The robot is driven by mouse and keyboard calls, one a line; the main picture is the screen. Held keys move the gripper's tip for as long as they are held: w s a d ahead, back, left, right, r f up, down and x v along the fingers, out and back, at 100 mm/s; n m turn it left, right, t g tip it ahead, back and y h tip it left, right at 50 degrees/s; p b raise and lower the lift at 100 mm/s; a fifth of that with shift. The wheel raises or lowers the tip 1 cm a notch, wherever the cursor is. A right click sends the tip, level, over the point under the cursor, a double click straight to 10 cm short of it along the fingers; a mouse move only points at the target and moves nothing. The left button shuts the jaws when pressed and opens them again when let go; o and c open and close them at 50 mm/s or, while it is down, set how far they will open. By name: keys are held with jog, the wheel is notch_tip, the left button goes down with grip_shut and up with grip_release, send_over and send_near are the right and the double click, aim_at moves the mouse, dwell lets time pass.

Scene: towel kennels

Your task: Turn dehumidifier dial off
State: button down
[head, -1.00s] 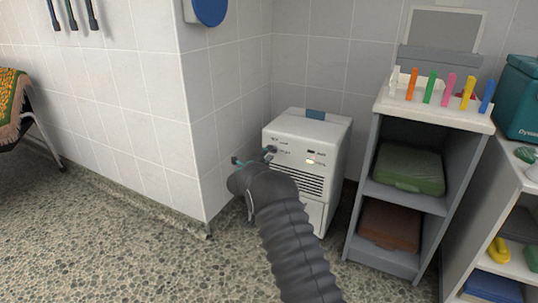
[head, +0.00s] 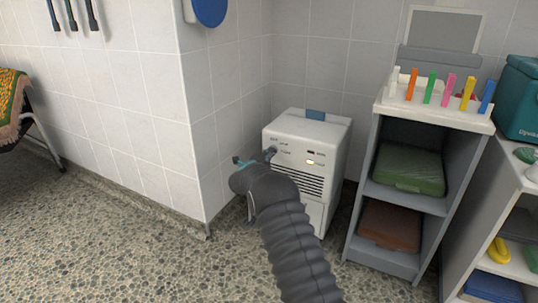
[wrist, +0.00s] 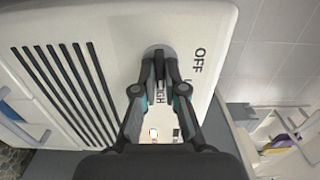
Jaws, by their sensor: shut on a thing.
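The white dehumidifier (head: 325,150) stands on the floor in the wall corner, with a vent grille and a small light on its front. It fills much of the wrist view (wrist: 125,25), where the word OFF shows beside the dial and part of HIGH shows between my fingers. My gripper (wrist: 159,72) is shut on the grey dial (wrist: 157,51) on the front panel. In the head view my arm covers part of the dehumidifier's lower front. The dial's exact pointing is hard to tell because the fingers cover part of it.
A grey shelf unit (head: 361,222) with green and brown cases stands to the right, with coloured upright pegs on top. A tiled wall corner (head: 205,190) is close on the left. Pebbled floor (head: 120,245) is open at the front left.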

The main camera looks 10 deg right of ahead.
jog(key=shift+a+n+p, duration=0.1)
jog(key=shift+n+p, duration=2.3)
jog(key=shift+n, duration=6.5)
jog(key=c, duration=1.2)
grip_release()
jog(key=shift+c, duration=0.2)
